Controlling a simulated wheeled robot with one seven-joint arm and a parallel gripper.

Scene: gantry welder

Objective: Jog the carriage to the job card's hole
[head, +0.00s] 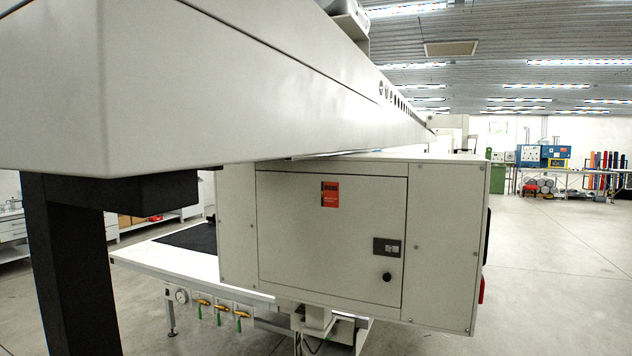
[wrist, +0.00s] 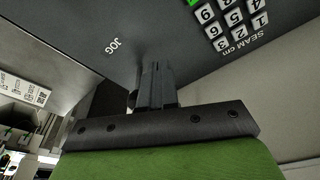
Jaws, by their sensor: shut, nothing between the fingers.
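My gripper (wrist: 156,70) shows in the wrist view, its two dark fingers together and empty. Its fingertips are over or against a dark grey control panel (wrist: 160,28), near the printed JOG label (wrist: 115,46). Whether they touch it I cannot tell, and any jog control at the fingertips is hidden behind them. A number keypad (wrist: 232,16) marked SEAM cm shows upside down at the upper right. In the head view a pale box-shaped housing (head: 237,230) sits under the long beam (head: 230,85). I cannot make out the carriage, the job card or its hole with certainty.
The beam fills the upper left of the head view on a dark post (head: 70,260). The housing has a door (head: 300,235) with a red label (head: 330,194). A low white table with a dark top (head: 190,238) stands behind. Open floor (head: 560,270) lies right.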

